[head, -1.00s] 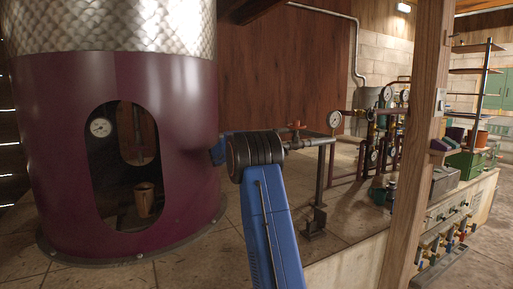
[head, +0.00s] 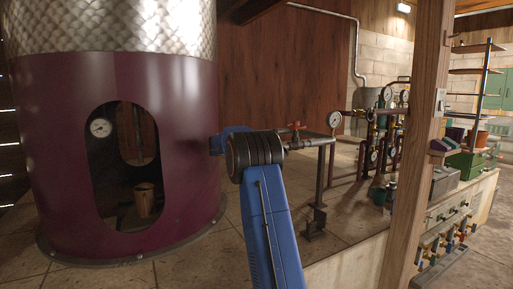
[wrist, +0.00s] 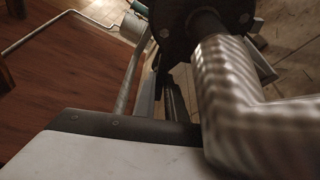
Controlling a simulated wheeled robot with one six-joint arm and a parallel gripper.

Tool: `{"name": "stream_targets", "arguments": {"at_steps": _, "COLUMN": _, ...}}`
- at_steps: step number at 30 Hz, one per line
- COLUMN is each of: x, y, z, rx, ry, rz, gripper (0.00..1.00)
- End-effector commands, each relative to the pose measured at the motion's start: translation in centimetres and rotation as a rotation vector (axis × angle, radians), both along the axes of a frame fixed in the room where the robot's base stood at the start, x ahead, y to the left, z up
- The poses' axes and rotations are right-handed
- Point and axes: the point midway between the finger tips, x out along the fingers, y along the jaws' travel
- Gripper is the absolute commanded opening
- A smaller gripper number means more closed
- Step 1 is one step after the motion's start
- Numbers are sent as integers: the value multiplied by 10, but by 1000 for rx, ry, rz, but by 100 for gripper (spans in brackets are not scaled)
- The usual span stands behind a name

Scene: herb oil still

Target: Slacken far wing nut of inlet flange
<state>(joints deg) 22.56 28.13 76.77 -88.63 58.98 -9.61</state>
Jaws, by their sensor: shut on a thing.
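In the wrist view a dark round flange (wrist: 180,27) with bolt heads stands at the top, and a braided silvery pipe (wrist: 228,95) bends down from it to the right. My gripper (wrist: 161,65) reaches up to the flange's lower left edge, left of the pipe. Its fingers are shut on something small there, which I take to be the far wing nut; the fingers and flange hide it. In the head view my blue arm covers the gripper, and neither flange nor wing nut can be made out.
A maroon still body (head: 185,185) with an oval window stands left of my arm. A pipe with a red-handled valve (head: 296,127) runs right of my arm on a stand (head: 317,215). Gauges and pipework (head: 375,140) stand farther right, behind a wooden post (head: 420,150).

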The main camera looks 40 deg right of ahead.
Motion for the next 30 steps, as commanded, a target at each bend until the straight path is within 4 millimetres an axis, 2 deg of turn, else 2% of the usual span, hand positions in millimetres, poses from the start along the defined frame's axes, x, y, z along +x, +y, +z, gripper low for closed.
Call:
{"name": "stream_targets", "arguments": {"at_steps": 6, "x": 1, "y": 0, "z": 0, "rx": 42, "ry": 167, "rz": -1, "gripper": 0}}
{"name": "stream_targets", "arguments": {"at_steps": 15, "x": 2, "y": 0, "z": 1, "rx": 80, "ry": 326, "rz": 0, "gripper": 0}}
{"name": "stream_targets", "arguments": {"at_steps": 30, "x": 2, "y": 0, "z": 0, "rx": 96, "ry": 390, "rz": -1, "gripper": 0}}
